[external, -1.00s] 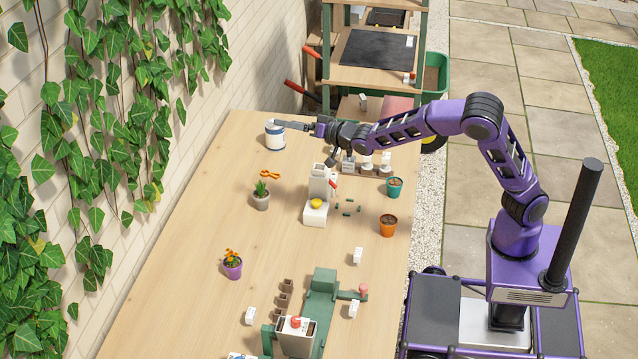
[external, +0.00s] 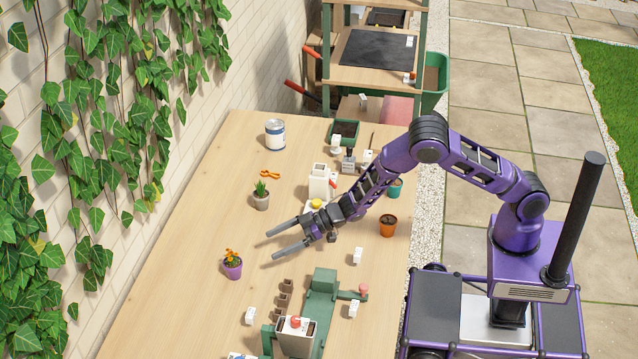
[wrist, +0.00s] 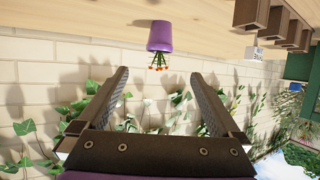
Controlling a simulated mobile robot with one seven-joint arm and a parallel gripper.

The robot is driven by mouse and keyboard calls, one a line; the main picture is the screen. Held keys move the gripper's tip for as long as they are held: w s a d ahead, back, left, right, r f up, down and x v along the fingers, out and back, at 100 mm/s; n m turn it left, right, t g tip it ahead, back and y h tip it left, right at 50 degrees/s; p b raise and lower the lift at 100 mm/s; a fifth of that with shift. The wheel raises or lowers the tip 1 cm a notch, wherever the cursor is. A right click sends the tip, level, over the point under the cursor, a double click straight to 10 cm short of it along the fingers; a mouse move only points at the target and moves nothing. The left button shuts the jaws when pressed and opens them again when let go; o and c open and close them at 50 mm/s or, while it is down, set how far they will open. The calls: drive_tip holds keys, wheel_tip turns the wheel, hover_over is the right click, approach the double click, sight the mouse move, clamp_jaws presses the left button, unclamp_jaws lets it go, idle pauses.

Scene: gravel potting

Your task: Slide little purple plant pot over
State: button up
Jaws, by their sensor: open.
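The little purple plant pot (external: 232,270) stands upright on the wooden table (external: 190,240), towards its left edge, with an orange-flowered plant in it. In the wrist view the purple pot (wrist: 160,36) appears upside down, beyond and roughly centred between the fingertips. My gripper (external: 269,244) is open and empty, above the table to the right of the pot. Its two fingers point left, towards the pot, and are apart from it. In the wrist view both fingers of my gripper (wrist: 160,85) are spread wide.
A beige pot with a succulent (external: 260,198) stands farther back. A white and blue can (external: 275,135) is at the far end. A green press-like device (external: 320,300) and several brown small pots (external: 284,293) are nearer the front. Bare table lies around the purple pot.

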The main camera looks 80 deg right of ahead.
sight(232, 262)
drive_tip(key=x, duration=1.7)
drive_tip(key=shift+w+a, duration=0.1)
drive_tip(key=shift+w, duration=0.1)
drive_tip(key=c, duration=1.4)
drive_tip(key=shift+c, duration=0.4)
